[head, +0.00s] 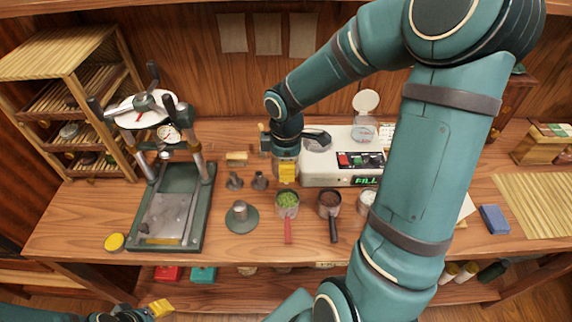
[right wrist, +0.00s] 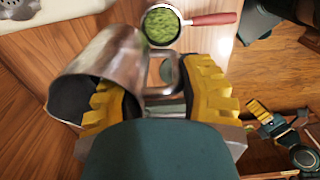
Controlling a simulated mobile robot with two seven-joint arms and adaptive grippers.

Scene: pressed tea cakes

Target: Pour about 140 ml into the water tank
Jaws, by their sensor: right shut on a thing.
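My right gripper (head: 287,172) is shut on a metal pitcher, in front of the white machine's left end. In the right wrist view its yellow fingers (right wrist: 160,98) grip the handle side of the pitcher (right wrist: 100,62). The pitcher's mouth faces left and down in that picture; its inside is dark and I see no water. The white machine (head: 318,174) has a green display (head: 366,180) reading FILL. A round clear vessel (head: 363,132), apparently the water tank, sits on it below a raised pale lid (head: 365,101). My left gripper (head: 158,307) is low at left, its jaws unclear.
A green-filled cup (head: 287,204) and a brown-filled cup (head: 329,204) stand before the machine. A blue block (head: 494,219) lies right. My right arm hides much of the table's right side.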

